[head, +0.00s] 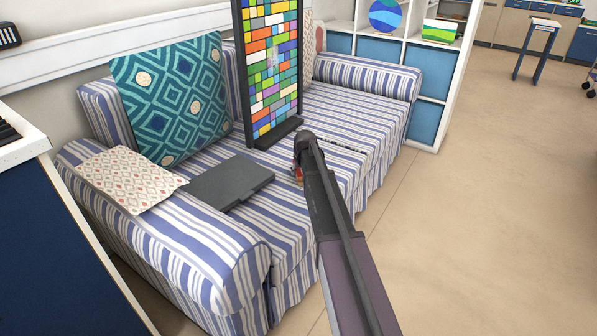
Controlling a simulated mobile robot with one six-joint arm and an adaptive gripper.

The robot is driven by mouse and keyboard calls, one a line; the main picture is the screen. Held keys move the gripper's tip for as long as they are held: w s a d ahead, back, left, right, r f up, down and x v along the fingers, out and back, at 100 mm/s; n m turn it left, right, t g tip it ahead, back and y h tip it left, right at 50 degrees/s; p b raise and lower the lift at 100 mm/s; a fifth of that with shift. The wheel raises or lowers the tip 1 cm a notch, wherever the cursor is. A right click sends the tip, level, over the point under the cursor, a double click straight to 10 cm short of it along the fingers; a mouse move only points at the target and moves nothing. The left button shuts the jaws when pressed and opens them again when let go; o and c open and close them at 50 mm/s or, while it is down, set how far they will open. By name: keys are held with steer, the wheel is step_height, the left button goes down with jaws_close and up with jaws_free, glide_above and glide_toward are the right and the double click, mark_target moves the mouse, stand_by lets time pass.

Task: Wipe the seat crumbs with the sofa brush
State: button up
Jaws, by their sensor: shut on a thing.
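My arm reaches from the bottom over the blue-and-white striped sofa (345,107), and its dark end is above the seat's front part. My gripper (298,173) is mostly hidden behind the arm; only a small dark and reddish bit shows at its left side. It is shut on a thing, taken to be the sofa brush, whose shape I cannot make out. A thin dark, speckled strip (343,148) lies across the stripes just right of the arm's end; I cannot tell whether it is brush bristles or crumbs. I cannot make out other crumbs.
A stained-glass panel (272,65) stands upright on the seat behind my arm. A flat grey case (228,183) lies on the seat, left. A teal cushion (178,95) leans on the backrest. A patterned cloth (130,178) covers the near armrest. The floor at right is clear.

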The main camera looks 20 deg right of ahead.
steer(key=shift+s+d, duration=1.2)
steer(key=shift+s, duration=0.25)
steer(key=shift+s+d+f, duration=0.1)
steer(key=shift+s+d, duration=0.55)
steer(key=shift+s, duration=0.15)
steer(key=shift+s+d, duration=0.6)
steer(key=shift+s, duration=0.2)
steer(key=shift+s+d, duration=0.1)
steer(key=shift+s, duration=0.05)
steer(key=shift+s+d, duration=1.1)
steer(key=shift+s, duration=0.3)
steer(key=shift+a, duration=0.1)
